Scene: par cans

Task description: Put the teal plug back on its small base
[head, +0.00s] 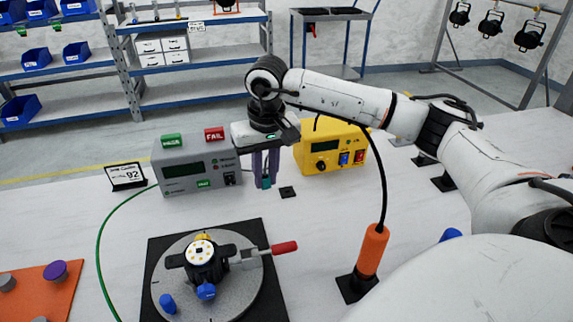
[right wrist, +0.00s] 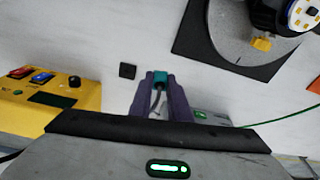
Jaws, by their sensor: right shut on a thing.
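The teal plug (head: 266,183) is between the purple fingers of my right gripper (head: 264,172), which is shut on it. In the right wrist view the plug (right wrist: 161,79) shows at the fingertips, with a thin grey lead behind it. The small base (head: 287,192) is a black square on the white table, just right of the plug in the head view. In the right wrist view the base (right wrist: 127,71) is left of the fingertips and apart from the plug. Its top looks empty. My left gripper is not in view.
A grey tester (head: 196,166) with PASS and FAIL tags stands left of the gripper. A yellow supply box (head: 331,148) stands to the right. A round fixture (head: 206,270) with a red-handled clamp and an orange upright tool (head: 371,252) stand nearer. Table around the base is clear.

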